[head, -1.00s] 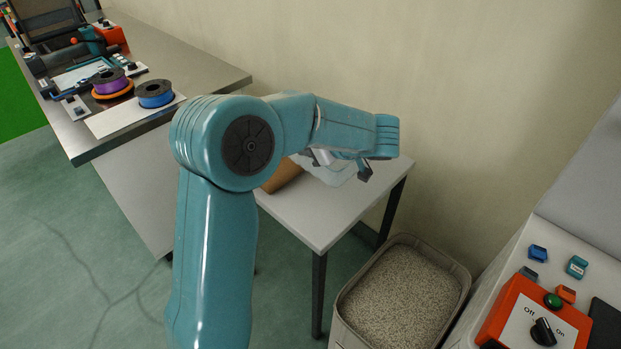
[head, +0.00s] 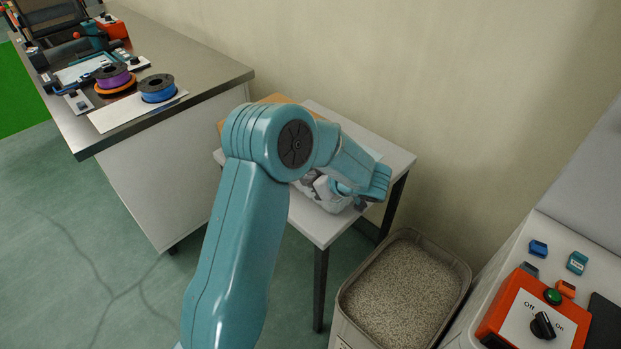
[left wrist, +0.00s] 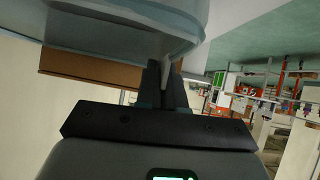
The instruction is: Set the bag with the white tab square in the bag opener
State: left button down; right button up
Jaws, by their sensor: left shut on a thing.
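My left gripper (head: 345,194) is low over the small white side table, partly hidden by its own wrist. In the left wrist view its dark fingers (left wrist: 166,84) are close together, shut on the edge of a pale see-through bag (left wrist: 120,22). The bag also shows in the head view as a clear, crumpled shape (head: 329,206) under the gripper, near the table's front edge. I cannot make out a white tab on it. I cannot pick out the bag opener with certainty. My right gripper is not in view.
A brown box (head: 271,99) shows behind my arm on the side table (head: 392,154). A grey bin of pellets (head: 402,290) stands right of the table. A bench (head: 215,66) with filament spools is at the left. An orange switch box (head: 508,312) is at lower right.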

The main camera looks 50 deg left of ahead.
pick_arm(q)
jog(key=shift+f, duration=0.15)
jog(key=c, duration=1.7)
grip_release()
jog(key=o, duration=0.4)
jog(key=shift+o, duration=0.2)
